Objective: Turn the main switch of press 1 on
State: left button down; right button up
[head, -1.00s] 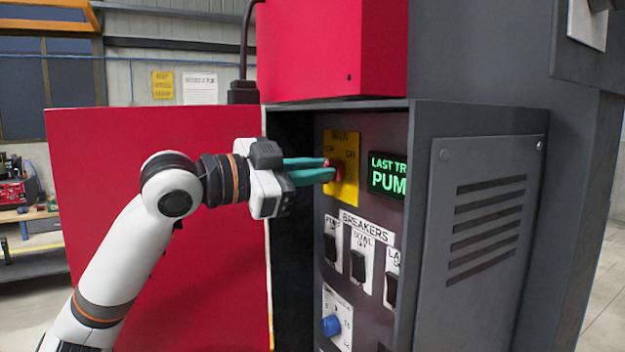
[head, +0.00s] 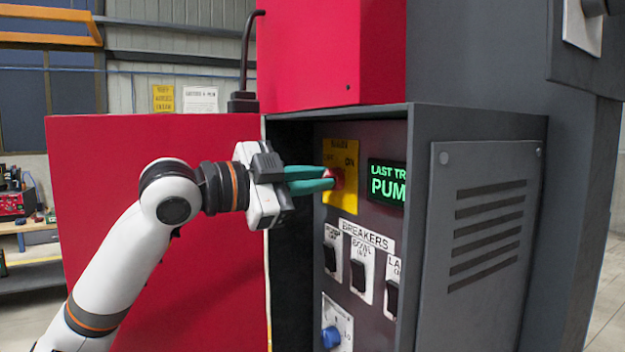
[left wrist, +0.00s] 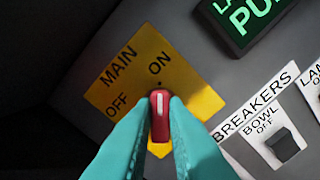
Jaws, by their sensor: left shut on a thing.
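The main switch is a red knob (head: 337,178) on a yellow plate (head: 342,200) marked MAIN, OFF and ON, inside the open cabinet. In the left wrist view the knob (left wrist: 160,118) has a white pointer line, which points towards the ON label on the yellow plate (left wrist: 195,97). My left gripper (head: 328,179) has teal fingers shut on the knob, one on each side; the fingertips also show in the left wrist view (left wrist: 160,108). They hide part of the knob's lower end. My right gripper is not in view.
Below the plate is a row of black breaker switches (head: 358,275) under a BREAKERS label, and a blue dial (head: 331,336). A green-lit display (head: 388,184) is to the right. The open red door (head: 170,250) stands behind my left arm. The grey cabinet side (head: 485,230) bounds the right.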

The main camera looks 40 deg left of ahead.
pick_arm(q)
jog(key=c, duration=1.4)
grip_release()
jog(key=shift+c, duration=0.2)
jog(key=b+v, duration=0.4)
jog(key=v, duration=0.8)
jog(key=shift+b, duration=0.4)
